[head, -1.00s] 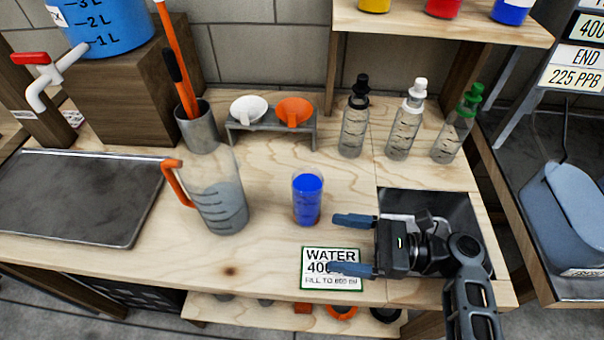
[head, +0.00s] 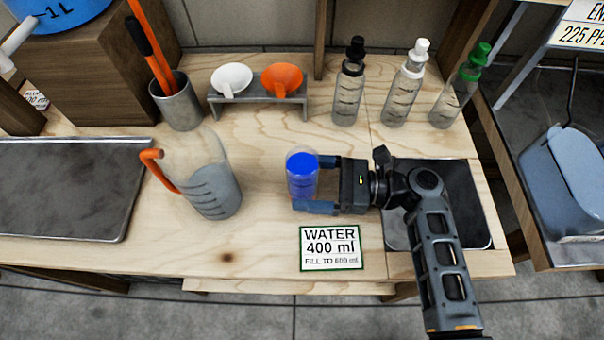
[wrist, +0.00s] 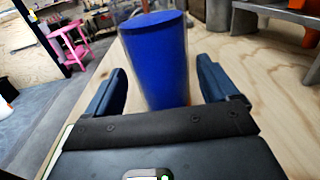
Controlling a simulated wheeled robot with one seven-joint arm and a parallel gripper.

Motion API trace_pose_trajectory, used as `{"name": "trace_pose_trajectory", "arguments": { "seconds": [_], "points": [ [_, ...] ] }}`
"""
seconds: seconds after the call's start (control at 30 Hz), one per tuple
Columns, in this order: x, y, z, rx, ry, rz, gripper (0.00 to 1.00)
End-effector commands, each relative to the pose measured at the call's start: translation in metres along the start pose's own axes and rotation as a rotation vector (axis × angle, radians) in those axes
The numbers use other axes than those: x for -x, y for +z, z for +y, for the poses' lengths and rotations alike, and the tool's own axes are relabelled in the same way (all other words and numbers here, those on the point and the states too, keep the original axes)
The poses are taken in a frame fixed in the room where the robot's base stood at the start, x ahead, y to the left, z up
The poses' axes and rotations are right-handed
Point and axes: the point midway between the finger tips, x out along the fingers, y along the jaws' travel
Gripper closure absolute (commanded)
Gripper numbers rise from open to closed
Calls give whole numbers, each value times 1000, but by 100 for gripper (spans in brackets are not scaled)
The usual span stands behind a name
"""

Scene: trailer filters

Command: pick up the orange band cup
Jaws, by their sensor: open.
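The cup (head: 302,174) is a clear upright cup filled with blue on the wooden bench; a trace of orange shows low on it in the wrist view (wrist: 158,62). My gripper (head: 316,184) is open, with its blue fingers on either side of the cup, reaching in from the right. In the wrist view the cup stands between the two fingers (wrist: 163,90), with gaps visible on both sides.
A measuring jug (head: 212,190) with an orange handle stands left of the cup. A water sign (head: 331,248) lies in front. A funnel rack (head: 258,103) and bottles (head: 348,92) stand behind. A dark tray (head: 455,200) lies under my arm.

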Motion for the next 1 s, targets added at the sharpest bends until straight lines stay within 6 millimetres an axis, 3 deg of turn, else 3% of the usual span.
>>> {"name": "trace_pose_trajectory", "arguments": {
  "seconds": [0.2,0.5,1.0],
  "points": [
    [-28,3,-2,0,2,0,13],
    [-33,2,-3,0,0,0,13],
    [-33,2,-3,1,0,0,60]
  ]
}}
